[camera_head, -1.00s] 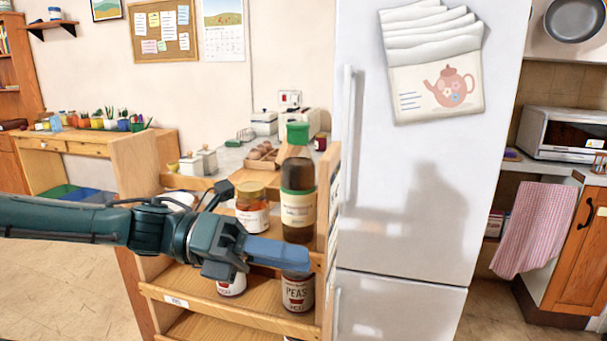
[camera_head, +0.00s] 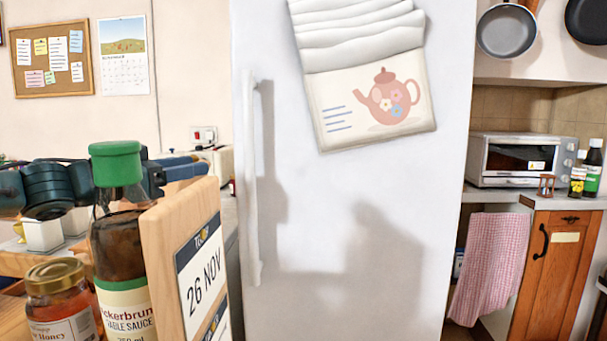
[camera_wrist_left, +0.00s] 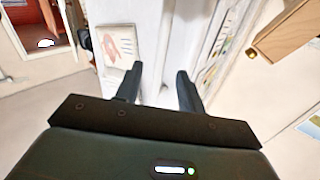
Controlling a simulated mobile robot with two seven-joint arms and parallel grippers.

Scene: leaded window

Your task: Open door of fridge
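The white fridge (camera_head: 340,210) stands upright in the middle of the head view, and its door appears closed. A long vertical handle (camera_head: 252,190) runs along the door's left edge. My left gripper (camera_head: 188,166) is to the left of the handle, apart from it and partly hidden behind the sauce bottle and wooden rack. In the left wrist view its two fingers (camera_wrist_left: 159,80) are spread with nothing between them, pointing towards the white fridge front (camera_wrist_left: 160,30). My right gripper is not in view.
A wooden rack (camera_head: 160,245) with a calendar card stands close at the front left. A green-capped sauce bottle (camera_head: 118,240) and a honey jar (camera_head: 60,300) are beside it. A teapot cloth (camera_head: 365,90) hangs on the door. A counter with a toaster oven (camera_head: 520,160) is at the right.

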